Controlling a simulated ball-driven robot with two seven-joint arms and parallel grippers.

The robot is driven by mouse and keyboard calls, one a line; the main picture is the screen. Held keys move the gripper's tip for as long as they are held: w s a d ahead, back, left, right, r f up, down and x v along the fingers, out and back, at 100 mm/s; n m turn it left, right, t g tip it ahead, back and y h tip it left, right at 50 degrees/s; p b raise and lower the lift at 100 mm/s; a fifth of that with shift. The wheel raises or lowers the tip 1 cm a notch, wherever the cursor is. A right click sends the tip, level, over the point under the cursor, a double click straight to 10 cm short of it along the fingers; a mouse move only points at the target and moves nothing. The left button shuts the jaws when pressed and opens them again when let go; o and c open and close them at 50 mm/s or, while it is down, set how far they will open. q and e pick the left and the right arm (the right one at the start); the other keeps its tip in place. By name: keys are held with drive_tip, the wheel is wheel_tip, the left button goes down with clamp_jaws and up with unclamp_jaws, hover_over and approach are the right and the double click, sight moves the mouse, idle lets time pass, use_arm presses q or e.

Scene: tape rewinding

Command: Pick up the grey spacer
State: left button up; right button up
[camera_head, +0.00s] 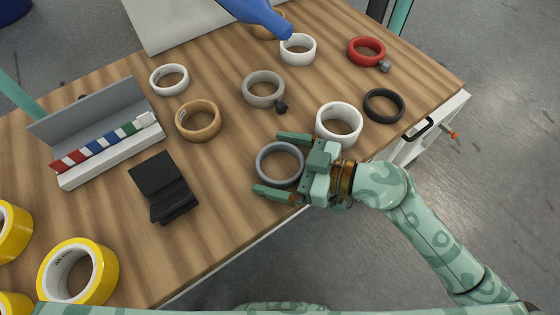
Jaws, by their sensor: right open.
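The grey spacer (262,170) is a thin bluish-grey ring lying on the wooden table near its front edge. My right gripper (268,164) is open, with one finger beyond the ring and one on its near side. The ring lies between the two fingers, and its right part is close to the gripper's palm. I cannot tell whether the fingers touch it. My left gripper is not in view.
A white ring (339,123) stands close behind my right gripper, with a black ring (384,105) to its right. A grey-beige ring (263,89) and a tan tape roll (198,120) lie farther back. A black stand (164,187) is left; yellow rolls (78,273) are front left.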

drive_tip(key=shift+r, duration=0.1)
drive_tip(key=shift+c, duration=0.3)
drive_tip(key=c, duration=0.9)
